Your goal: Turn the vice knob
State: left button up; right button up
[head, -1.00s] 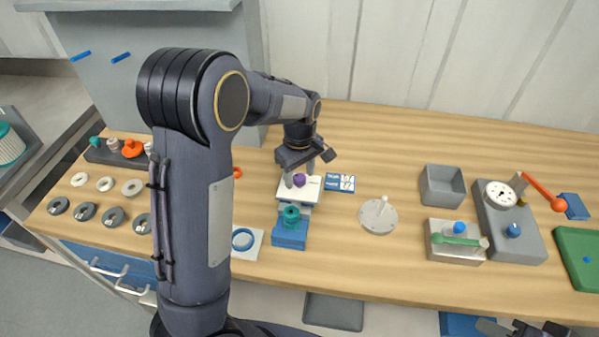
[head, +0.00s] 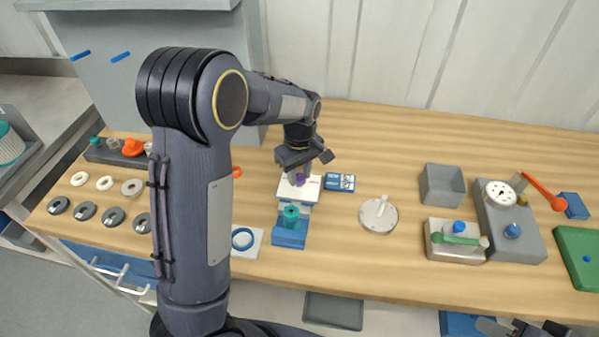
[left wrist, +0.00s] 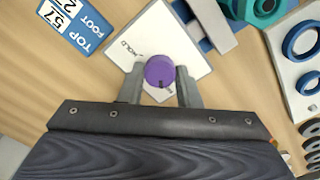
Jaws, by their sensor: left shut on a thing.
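A round purple knob (head: 300,179) sits on a white plate (head: 286,192) with dark lettering, near the middle of the bench. It also shows in the left wrist view (left wrist: 159,72), with a small dark mark near its lower edge. My left gripper (left wrist: 160,82) has one finger on each side of the knob and is shut on it; in the head view the gripper (head: 299,172) reaches down from above. A blue block (head: 290,235) with a teal round part (head: 291,214) stands just in front of the plate. Only a dark part of my right gripper (head: 527,329) shows at the lower right edge.
A blue-and-white label card (head: 340,183) lies right of the plate. A blue ring on a white plate (head: 255,247) is at the front left. A grey disc with a peg (head: 378,215), an open grey box (head: 443,186) and fixtures stand to the right. Bare bench lies behind.

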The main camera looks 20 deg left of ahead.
aim_at(300, 176)
pick_arm(q)
jog(key=m, duration=0.5)
jog(key=shift+m, duration=0.3)
jog(key=m, duration=0.6)
jog(key=shift+b, duration=0.3)
jog(key=m, duration=0.5)
jog(key=shift+r+m, duration=0.1)
jog(key=shift+m, duration=0.3)
jog(key=m, duration=0.5)
jog(key=shift+m, duration=0.4)
jog(key=o, duration=1)
jog(key=shift+c, duration=0.2)
jog(key=shift+r, duration=3.85)
